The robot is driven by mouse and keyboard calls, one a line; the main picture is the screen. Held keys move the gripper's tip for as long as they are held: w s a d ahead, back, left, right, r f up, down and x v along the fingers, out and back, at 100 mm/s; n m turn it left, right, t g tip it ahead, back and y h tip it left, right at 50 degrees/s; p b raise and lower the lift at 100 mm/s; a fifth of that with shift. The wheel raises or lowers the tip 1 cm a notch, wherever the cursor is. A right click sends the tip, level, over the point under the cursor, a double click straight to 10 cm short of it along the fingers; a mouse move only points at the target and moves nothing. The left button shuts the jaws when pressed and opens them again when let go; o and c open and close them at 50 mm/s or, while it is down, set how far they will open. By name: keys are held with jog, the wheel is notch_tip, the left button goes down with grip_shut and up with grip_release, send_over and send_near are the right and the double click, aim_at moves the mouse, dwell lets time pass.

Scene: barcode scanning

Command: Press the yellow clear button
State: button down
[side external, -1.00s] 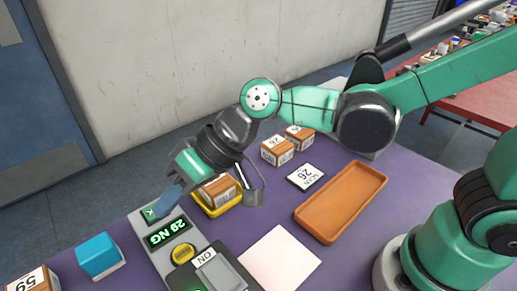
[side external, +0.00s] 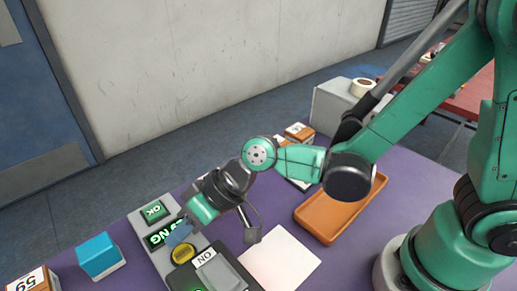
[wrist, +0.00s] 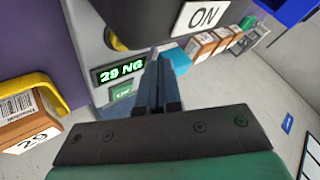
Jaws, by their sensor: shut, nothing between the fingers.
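The yellow button (side external: 182,253) is on the grey panel (side external: 147,231), just below the display (side external: 165,238) in the side view. My gripper (side external: 178,236) is shut and empty, with its bluish fingertips close above the button's upper edge. I cannot tell whether they touch it. The fingers partly cover the display.
A green OK button (side external: 154,212) is above the display. A black box with an ON label (side external: 205,257) adjoins the panel. A blue block (side external: 98,254) stands left, a white sheet (side external: 280,260) and an orange tray (side external: 325,220) right. The wrist view shows a box marked 29 (wrist: 32,138).

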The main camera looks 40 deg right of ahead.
aim_at(176, 256)
jog(key=shift+f, duration=0.95)
jog(key=shift+f, duration=0.15)
dwell(1.3)
jog(key=shift+f, duration=0.25)
jog(key=shift+f, duration=0.55)
dwell(0.8)
jog(key=shift+s+r, duration=0.1)
jog(key=shift+r, duration=0.85)
jog(key=shift+r, duration=0.1)
jog(key=shift+r, duration=2.4)
